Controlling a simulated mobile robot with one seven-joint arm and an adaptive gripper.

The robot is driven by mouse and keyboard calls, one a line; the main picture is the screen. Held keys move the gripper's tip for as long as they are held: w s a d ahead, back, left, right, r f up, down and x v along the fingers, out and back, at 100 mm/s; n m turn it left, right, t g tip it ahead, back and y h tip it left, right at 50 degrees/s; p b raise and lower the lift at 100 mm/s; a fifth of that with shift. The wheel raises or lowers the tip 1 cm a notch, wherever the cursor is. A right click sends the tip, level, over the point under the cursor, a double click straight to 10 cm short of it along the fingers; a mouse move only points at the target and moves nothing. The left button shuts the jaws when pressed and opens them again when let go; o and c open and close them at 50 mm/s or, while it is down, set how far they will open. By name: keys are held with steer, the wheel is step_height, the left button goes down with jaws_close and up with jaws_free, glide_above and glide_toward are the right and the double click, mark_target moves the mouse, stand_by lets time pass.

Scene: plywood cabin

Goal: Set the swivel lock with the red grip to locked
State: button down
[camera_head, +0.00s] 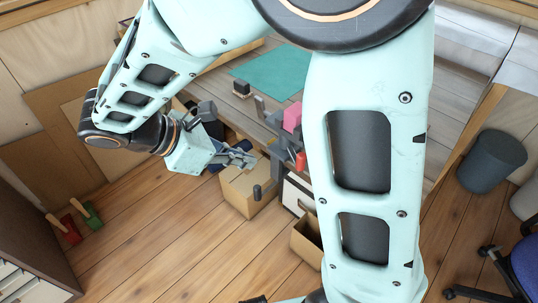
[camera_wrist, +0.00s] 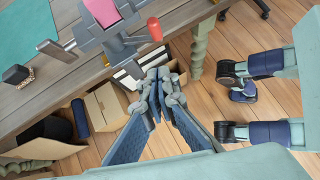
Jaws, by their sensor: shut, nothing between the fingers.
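The red grip (camera_head: 301,161) sits at the end of a short grey arm on a grey device at the table's edge. In the wrist view the red grip (camera_wrist: 154,29) stands out beyond the table edge at the upper middle, on the right of the device. The device (camera_wrist: 118,45) also carries a pink block (camera_wrist: 103,12) and a grey bar reaching left. My gripper (camera_head: 248,158) is shut and empty, left of the red grip and apart from it. In the wrist view my gripper (camera_wrist: 160,76) points toward the table edge, below the grip. Whether the lock is set I cannot tell.
The grey plank table (camera_wrist: 150,10) carries a teal mat (camera_head: 272,72) and a small dark block (camera_wrist: 16,74). Cardboard boxes (camera_head: 250,190) stand under its edge. A grey bin (camera_head: 491,160) and a blue chair (camera_head: 525,262) are at right. The wooden floor in front is open.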

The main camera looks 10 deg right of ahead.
mark_target(297, 164)
steer(key=shift+w+d+r+b+x, duration=0.1)
steer(key=shift+d+r+b+x, duration=0.2)
steer(key=shift+x, duration=1.75)
steer(key=shift+w+d+r+b+x, duration=0.1)
steer(key=shift+d+r+b+x, duration=0.25)
steer(key=shift+x, duration=1.7)
steer(key=shift+w+d+r+b+x, duration=0.15)
steer(key=shift+d+r+x, duration=0.25)
steer(key=shift+x, duration=1.65)
steer(key=shift+s+d, duration=0.1)
